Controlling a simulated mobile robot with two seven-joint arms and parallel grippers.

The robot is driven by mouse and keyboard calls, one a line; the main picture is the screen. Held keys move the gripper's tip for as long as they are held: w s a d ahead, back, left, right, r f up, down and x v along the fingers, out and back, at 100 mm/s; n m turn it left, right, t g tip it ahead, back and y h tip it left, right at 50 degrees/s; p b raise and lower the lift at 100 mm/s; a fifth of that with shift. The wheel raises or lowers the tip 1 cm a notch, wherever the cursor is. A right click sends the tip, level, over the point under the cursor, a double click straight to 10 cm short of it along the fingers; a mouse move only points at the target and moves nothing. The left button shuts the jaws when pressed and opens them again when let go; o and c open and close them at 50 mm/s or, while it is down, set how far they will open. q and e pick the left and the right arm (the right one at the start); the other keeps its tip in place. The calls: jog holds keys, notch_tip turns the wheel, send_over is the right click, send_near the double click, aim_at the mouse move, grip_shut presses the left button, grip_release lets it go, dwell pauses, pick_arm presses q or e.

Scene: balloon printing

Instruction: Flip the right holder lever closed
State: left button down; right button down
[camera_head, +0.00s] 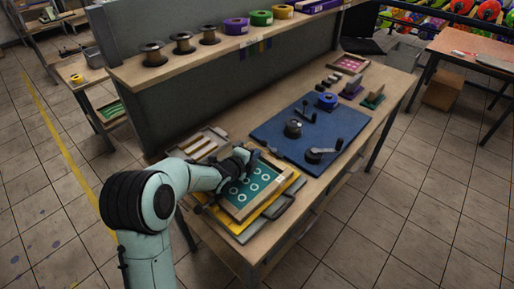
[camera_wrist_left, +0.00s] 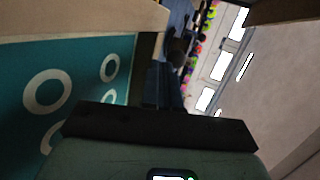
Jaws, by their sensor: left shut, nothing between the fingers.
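My left gripper (camera_head: 243,158) is shut and empty at the far edge of the printing frame. The frame has a teal screen (camera_head: 246,190) with white rings in a wooden border, on a yellow base (camera_head: 283,200). A small dark knob-like part (camera_head: 199,209) shows at the frame's near left side. The right holder lever cannot be told apart from the dark gripper. My right gripper is out of view.
A wooden tray (camera_head: 197,145) lies behind the frame. A shelf (camera_head: 165,66) with spools overhangs the back of the table.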

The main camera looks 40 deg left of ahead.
pick_arm(q)
jog(key=shift+w+a+r+p, duration=0.1)
jog(key=shift+w+p, duration=0.05)
jog(key=shift+w, duration=0.4)
jog(key=shift+w+r+p, duration=0.1)
jog(key=shift+w+p, duration=0.05)
jog(key=shift+w, duration=0.35)
jog(key=shift+a+b, duration=0.15)
jog(key=shift+b, duration=0.2)
